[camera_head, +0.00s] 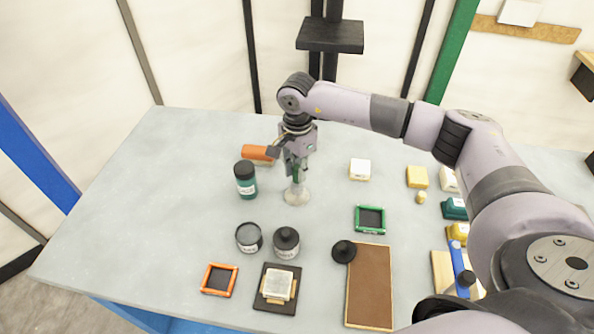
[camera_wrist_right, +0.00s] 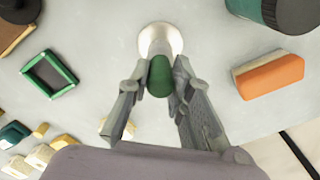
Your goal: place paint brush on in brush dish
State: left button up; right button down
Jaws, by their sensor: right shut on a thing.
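My right gripper (camera_head: 293,168) points down over the left-middle of the table and is shut on a green-handled thing, which I take for the paint brush (camera_wrist_right: 160,77). The fingers sit on either side of the rounded green handle in the right wrist view. Directly below the handle is a small pale round dish (camera_head: 297,197), also at the top of the right wrist view (camera_wrist_right: 166,33). The lower end of the brush is over or in this dish; I cannot tell whether it touches. My left gripper is not in view.
A teal jar (camera_head: 246,183) and an orange block (camera_head: 257,153) stand close left of the gripper. Dark jars (camera_head: 287,243) and a green frame (camera_head: 370,219) are nearer the front. Yellow and white blocks (camera_head: 417,177) lie right. The table's left side is clear.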

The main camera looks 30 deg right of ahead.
jog(key=shift+f, duration=1.2)
jog(key=c, duration=1.4)
grip_release()
jog(key=shift+c, duration=0.2)
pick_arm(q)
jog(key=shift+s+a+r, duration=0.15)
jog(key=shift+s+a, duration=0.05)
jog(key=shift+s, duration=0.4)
